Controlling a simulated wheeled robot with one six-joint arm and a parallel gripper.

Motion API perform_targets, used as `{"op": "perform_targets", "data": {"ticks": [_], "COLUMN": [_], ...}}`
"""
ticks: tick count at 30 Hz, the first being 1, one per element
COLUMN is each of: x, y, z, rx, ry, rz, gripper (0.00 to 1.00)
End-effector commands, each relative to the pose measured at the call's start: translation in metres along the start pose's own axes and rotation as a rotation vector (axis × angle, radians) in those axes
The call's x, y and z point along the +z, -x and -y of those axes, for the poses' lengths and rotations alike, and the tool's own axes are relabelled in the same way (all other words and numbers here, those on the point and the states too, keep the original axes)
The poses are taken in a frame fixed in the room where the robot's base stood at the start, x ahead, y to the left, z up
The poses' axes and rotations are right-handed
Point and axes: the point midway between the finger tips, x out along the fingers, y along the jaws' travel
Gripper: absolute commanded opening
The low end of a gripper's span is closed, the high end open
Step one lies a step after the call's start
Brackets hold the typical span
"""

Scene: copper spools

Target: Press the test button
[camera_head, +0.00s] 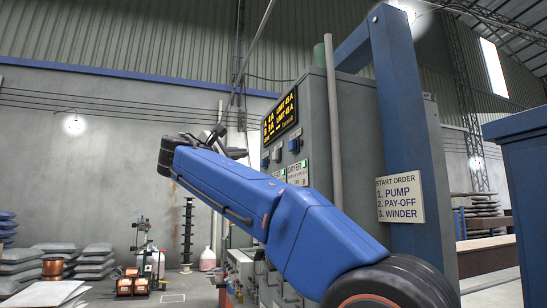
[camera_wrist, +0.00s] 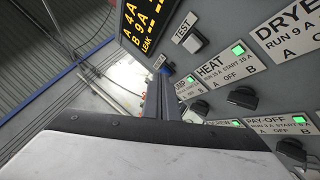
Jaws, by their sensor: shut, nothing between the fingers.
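My gripper (camera_head: 218,134) is at the far end of my blue arm in the head view, in front of and left of the panel face. It is small there and partly hidden by the wrist; it is shut and empty. It appears apart from the button, though the exact gap cannot be told.
A blue post (camera_head: 395,110) with a START ORDER sign (camera_head: 401,195) stands right of the panel. Sacks (camera_head: 95,262) lie at left.

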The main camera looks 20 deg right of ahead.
Motion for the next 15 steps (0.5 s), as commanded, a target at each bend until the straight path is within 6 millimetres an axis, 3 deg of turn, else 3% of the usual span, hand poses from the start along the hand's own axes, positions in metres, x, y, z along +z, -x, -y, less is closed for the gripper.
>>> {"op": "perform_targets", "data": {"ticks": [15], "x": [0.03], "y": [-0.041], "z": [0.03], "rx": [-0.001], "ry": [0.001], "rz": [0.001], "gripper": [0.0]}}
